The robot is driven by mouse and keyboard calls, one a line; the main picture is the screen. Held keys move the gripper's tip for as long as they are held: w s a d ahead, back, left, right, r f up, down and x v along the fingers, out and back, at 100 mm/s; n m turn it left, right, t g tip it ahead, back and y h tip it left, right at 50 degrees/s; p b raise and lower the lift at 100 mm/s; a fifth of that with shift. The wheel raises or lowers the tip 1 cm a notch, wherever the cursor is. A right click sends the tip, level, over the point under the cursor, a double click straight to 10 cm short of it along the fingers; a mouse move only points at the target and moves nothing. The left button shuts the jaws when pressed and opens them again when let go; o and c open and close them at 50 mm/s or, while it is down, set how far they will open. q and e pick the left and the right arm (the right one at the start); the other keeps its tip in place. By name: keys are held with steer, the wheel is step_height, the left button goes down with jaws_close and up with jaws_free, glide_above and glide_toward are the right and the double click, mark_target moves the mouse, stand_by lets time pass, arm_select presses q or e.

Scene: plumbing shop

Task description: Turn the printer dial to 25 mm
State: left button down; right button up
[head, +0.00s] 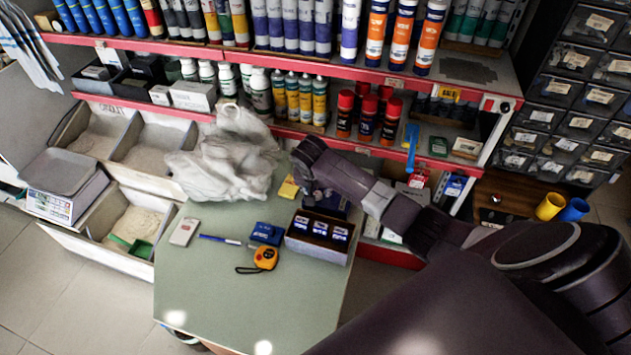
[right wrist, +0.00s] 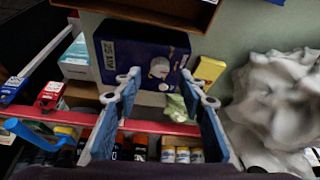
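The printer appears to be the dark blue box (right wrist: 125,45) in the right wrist view, with pale lettering and a round white dial (right wrist: 160,68) on its face. In the head view the printer (head: 335,205) stands on the green counter, partly hidden by my right gripper (head: 309,185). In the right wrist view my right gripper (right wrist: 160,88) is open and empty, its two blue-grey fingers apart on either side of the dial. Whether they touch it, and the dial's exact setting, I cannot tell. My left gripper is not in view.
An open box of blue packs (head: 318,248) stands in front of the printer. A yellow pad (head: 288,188) and a pale plastic bag (head: 235,155) lie to its left. A tape measure (head: 265,257) is nearby. Red-edged shelves (head: 345,150) rise behind. The front counter is clear.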

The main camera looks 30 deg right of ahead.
steer(key=v, duration=0.8)
steer(key=shift+r, duration=0.2)
steer(key=shift+s+a+f, duration=0.1)
steer(key=shift+s, duration=0.05)
